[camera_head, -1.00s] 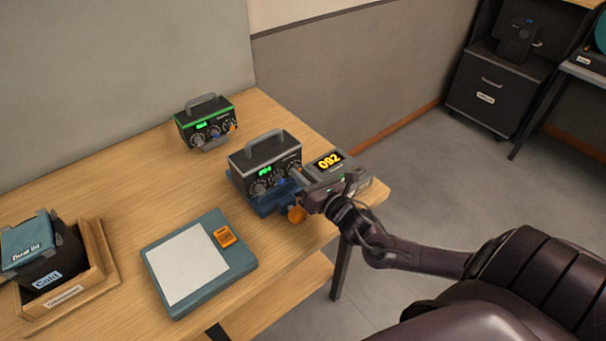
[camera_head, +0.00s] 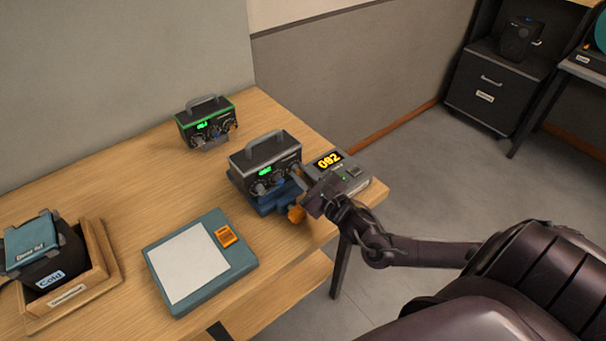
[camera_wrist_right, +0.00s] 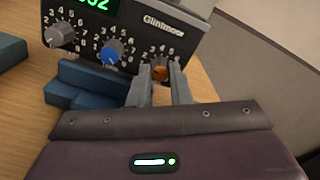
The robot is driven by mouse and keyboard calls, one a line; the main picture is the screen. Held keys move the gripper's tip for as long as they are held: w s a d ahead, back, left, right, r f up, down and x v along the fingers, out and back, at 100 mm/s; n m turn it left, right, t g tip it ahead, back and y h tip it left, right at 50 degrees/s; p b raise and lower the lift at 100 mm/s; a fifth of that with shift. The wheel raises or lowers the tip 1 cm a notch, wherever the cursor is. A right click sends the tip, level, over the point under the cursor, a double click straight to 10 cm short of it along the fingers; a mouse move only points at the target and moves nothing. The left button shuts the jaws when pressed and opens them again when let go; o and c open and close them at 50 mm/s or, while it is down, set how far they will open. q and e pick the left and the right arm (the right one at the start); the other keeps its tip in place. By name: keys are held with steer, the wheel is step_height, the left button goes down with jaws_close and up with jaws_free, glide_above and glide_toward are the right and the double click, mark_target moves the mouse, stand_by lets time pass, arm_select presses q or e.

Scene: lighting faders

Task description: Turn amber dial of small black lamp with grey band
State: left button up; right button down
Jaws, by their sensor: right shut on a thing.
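The small black lamp box with a grey band (camera_head: 264,157) stands in a blue holder (camera_head: 270,203) on the table. It has a top handle and a green display. In the right wrist view its face carries a grey dial (camera_wrist_right: 61,35), a blue dial (camera_wrist_right: 111,50) and the amber dial (camera_wrist_right: 160,72) at the right end. My right gripper (camera_wrist_right: 160,80) is shut on the amber dial, one finger on each side.
A similar box with a green band (camera_head: 205,121) stands farther back. A grey unit with an amber display (camera_head: 351,178) sits close by my right gripper. An orange knob (camera_head: 297,214) is just below. A teal pad (camera_head: 168,272) and wooden tray (camera_head: 101,255) are left.

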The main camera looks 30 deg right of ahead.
steer(key=shift+n, duration=0.3)
steer(key=c, duration=1.3)
jaws_free()
steer(key=s, duration=0.5)
steer(key=s+b, duration=0.1)
steer(key=s, duration=0.1)
steer(key=shift+s+d, duration=0.3)
steer(key=shift+s, duration=0.1)
